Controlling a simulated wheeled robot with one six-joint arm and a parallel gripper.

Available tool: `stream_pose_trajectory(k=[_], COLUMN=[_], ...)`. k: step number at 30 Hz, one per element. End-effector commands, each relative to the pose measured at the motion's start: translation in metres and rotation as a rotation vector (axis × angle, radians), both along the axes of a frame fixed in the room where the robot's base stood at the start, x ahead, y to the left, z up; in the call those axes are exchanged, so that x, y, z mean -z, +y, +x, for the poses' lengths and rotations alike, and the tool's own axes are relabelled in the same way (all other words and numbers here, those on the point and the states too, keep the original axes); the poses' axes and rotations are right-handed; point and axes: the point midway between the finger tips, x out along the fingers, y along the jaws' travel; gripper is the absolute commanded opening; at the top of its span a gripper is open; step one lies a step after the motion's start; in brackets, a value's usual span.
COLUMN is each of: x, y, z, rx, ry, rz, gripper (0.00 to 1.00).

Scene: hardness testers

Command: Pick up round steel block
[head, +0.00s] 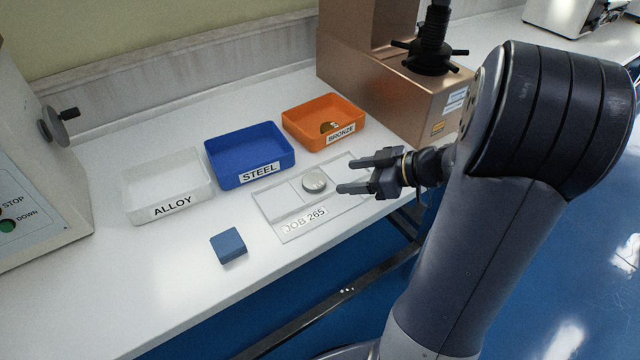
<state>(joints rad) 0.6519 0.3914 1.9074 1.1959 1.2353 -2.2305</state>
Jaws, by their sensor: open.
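The round steel block (314,180) is a short silvery disc. It lies on the clear tray marked JOB 265 (291,238), toward its back right part. My gripper (345,176) is open, with its two dark fingers pointing left. The fingertips are just right of the block in the picture, with nothing between them. I cannot tell from this view how high the fingers are above the tray. The block's top shows fully.
A blue square block (229,246) lies front left. A bronze-coloured tester (365,95) stands behind my arm.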

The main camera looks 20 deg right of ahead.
Motion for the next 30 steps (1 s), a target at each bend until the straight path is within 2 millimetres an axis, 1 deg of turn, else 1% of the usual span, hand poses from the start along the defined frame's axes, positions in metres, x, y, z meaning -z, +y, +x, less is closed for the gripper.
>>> stream_pose_trajectory(k=[1, 3, 6, 11, 18, 21, 30], x=[0.004, 0.009, 0.014, 0.019, 0.038, 0.043, 0.045], y=[0.007, 0.014, 0.021, 0.027, 0.048, 0.055, 0.057], z=[0.004, 0.010, 0.016, 0.021, 0.040, 0.046, 0.048], rx=[-0.005, -0.006, -0.004, -0.004, -0.006, -0.004, -0.002], ry=[0.003, 0.002, 0.002, 0.003, 0.004, 0.004, 0.001], rz=[0.001, 0.000, 0.001, 0.000, 0.000, -0.001, -0.002], gripper=[0.61, 0.61, 0.61, 0.61, 0.61, 0.61, 0.61])
